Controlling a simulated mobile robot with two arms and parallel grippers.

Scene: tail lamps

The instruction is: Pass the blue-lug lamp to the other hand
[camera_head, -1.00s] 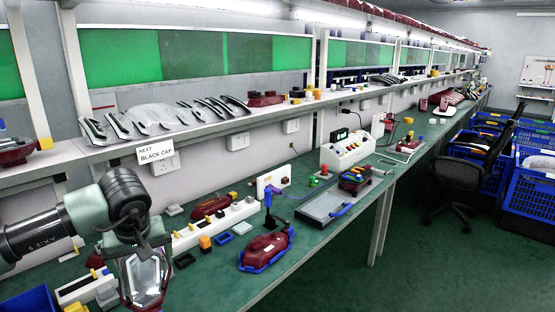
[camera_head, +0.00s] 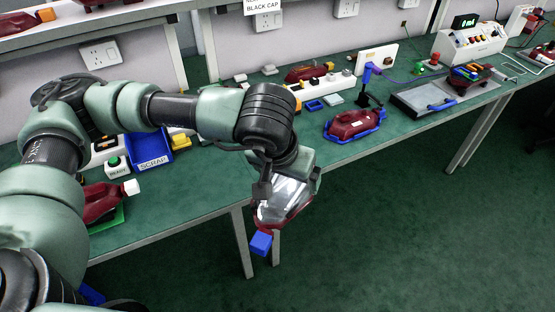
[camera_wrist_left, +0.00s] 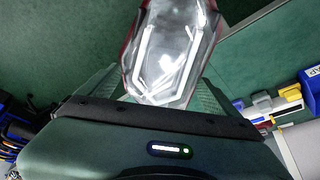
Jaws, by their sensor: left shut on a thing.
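My left gripper (camera_head: 297,168) is shut on the blue-lug lamp (camera_head: 280,202), a clear faceted lens with a dark red housing. The lamp hangs tilted beyond the bench's front edge, over the floor. Its blue lug (camera_head: 261,243) sticks out at the lower end, away from the gripper. In the left wrist view the lamp's clear lens (camera_wrist_left: 170,50) sits between the two fingers (camera_wrist_left: 160,90); the lug is hidden there. My right gripper is in neither current view.
The green bench (camera_head: 200,205) carries a red lamp with a white lug (camera_head: 103,200), a blue SCRAP bin (camera_head: 150,152), and a red lamp in a blue cradle (camera_head: 352,124). A grey tray (camera_head: 420,98) lies farther right. The floor before the bench is clear.

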